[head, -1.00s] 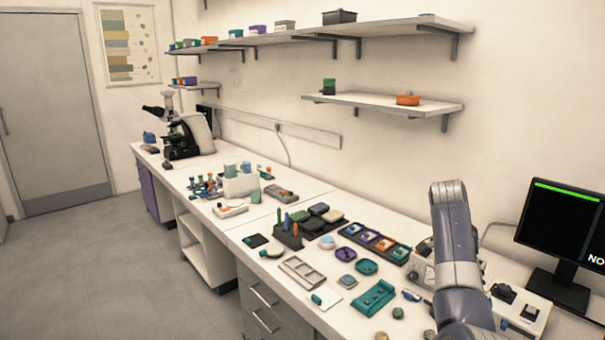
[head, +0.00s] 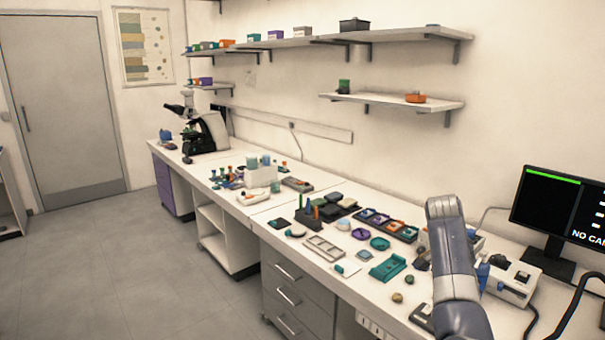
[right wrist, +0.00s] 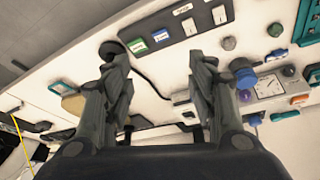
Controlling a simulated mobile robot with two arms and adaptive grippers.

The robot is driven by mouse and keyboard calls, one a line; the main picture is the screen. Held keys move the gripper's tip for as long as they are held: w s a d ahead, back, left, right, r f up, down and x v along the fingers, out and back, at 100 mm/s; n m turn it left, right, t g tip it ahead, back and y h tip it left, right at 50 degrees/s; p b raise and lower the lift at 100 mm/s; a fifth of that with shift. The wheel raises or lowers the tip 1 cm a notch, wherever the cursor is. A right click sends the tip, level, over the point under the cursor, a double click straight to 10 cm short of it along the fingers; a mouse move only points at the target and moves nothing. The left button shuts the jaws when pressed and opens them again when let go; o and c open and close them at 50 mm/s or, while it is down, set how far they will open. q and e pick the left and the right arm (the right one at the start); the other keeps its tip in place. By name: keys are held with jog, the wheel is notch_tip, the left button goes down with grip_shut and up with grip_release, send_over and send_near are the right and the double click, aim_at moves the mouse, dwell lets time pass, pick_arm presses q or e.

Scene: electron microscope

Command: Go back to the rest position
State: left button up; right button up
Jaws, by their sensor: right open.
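My right gripper (right wrist: 158,62) is open in the right wrist view, its two dark fingers well apart. Nothing shows gripped between them; the white bench top, tilted in this view, and a dark cable show in the gap. In the head view my right arm rises at the lower right in front of the bench (head: 352,295), and its gripper cannot be made out there. My left gripper is in neither view.
A monitor (head: 548,210) and a white device (head: 510,282) stand to the right of my arm. Trays, dishes and a teal holder (head: 388,267) crowd the bench to its left. A microscope (head: 207,132) stands at the far end. Floor (head: 110,270) at left is clear.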

notch_tip(320, 180, down, 11)
jog(key=n, duration=0.2)
jog(key=s+a+f+n, duration=0.25)
jog(key=s+f, duration=0.25)
jog(key=f, duration=0.6)
jog(key=s+a+f+n+y, duration=0.1)
jog(key=s+f+n, duration=0.2)
jog(key=s+f, duration=0.5)
jog(key=s+a+f+n, duration=0.2)
jog(key=s+f+n, duration=0.1)
jog(key=f, duration=1)
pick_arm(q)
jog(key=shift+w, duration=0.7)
pick_arm(e)
jog(key=s+a+f+n+y, duration=0.1)
jog(key=s+f, duration=0.5)
jog(key=s, duration=0.8)
jog(key=s+a+f+n+y, duration=0.1)
jog(key=s+a+f+n, duration=0.2)
jog(key=s, duration=1.2)
jog(key=s+a+f+n+y, duration=0.1)
jog(key=s+a+f, duration=0.3)
jog(key=s+f, duration=0.5)
jog(key=s+n, duration=0.1)
jog(key=s, duration=0.4)
jog(key=shift+s+a+f, duration=0.15)
jog(key=shift+s+f, duration=0.05)
jog(key=shift+s, duration=0.15)
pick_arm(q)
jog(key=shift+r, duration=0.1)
